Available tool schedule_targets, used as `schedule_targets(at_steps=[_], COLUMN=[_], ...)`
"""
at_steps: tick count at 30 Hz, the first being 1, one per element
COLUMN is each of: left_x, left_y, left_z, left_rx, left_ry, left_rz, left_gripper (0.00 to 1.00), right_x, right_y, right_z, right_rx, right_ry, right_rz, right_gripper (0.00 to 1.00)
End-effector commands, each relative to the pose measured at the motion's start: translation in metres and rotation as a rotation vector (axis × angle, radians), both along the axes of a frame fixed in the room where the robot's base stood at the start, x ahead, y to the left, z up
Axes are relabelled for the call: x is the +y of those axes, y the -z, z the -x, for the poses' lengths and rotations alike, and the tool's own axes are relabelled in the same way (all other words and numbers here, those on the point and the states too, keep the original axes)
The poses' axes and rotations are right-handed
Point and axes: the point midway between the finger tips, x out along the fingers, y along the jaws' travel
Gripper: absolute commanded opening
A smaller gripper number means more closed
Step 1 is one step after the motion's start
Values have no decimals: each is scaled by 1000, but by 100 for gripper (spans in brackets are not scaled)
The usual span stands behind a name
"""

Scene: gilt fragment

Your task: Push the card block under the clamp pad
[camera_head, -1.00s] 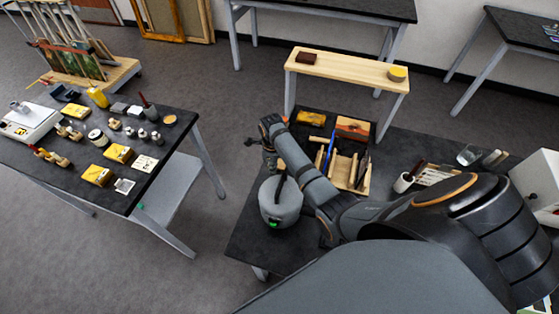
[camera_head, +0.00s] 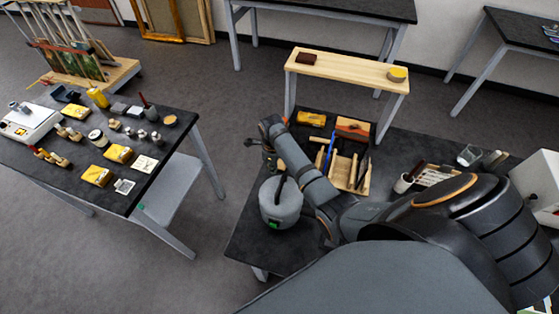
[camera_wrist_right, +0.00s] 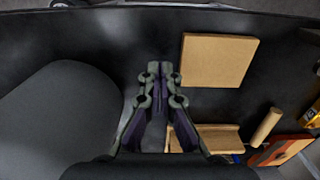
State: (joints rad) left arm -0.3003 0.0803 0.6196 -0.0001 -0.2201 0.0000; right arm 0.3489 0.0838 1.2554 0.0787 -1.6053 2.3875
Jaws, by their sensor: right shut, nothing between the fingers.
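A flat, square tan block (camera_wrist_right: 218,60), which looks like the card block, lies on the dark bench in the right wrist view. My right gripper (camera_wrist_right: 161,70) is shut and empty, pointing down to the left of the block with a gap between them in the picture. In the head view my right gripper (camera_head: 252,143) is at the left edge of the bench, beyond the grey pot, and the block is not clear there behind my arm. I cannot pick out the clamp pad in either view. My left gripper is not in view.
A lidded grey pot (camera_head: 280,214) stands close to my right arm; its rounded side fills the left of the wrist view. A wooden tray (camera_head: 361,188) of tools lies to the right. A wooden shelf (camera_head: 345,67) stands behind. The bench edge is close to the block.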

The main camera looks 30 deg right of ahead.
Motion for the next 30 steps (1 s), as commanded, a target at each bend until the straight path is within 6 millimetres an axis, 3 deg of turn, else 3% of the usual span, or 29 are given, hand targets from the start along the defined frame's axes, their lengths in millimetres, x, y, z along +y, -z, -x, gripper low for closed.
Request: schedule_targets(at_steps=[30], left_x=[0], left_y=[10], left_z=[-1], left_rx=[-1], left_ry=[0], left_rz=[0], left_gripper=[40], right_x=[0], right_y=[19], right_z=[0], right_rx=[0], right_ry=[0], right_rz=[0], right_gripper=[0])
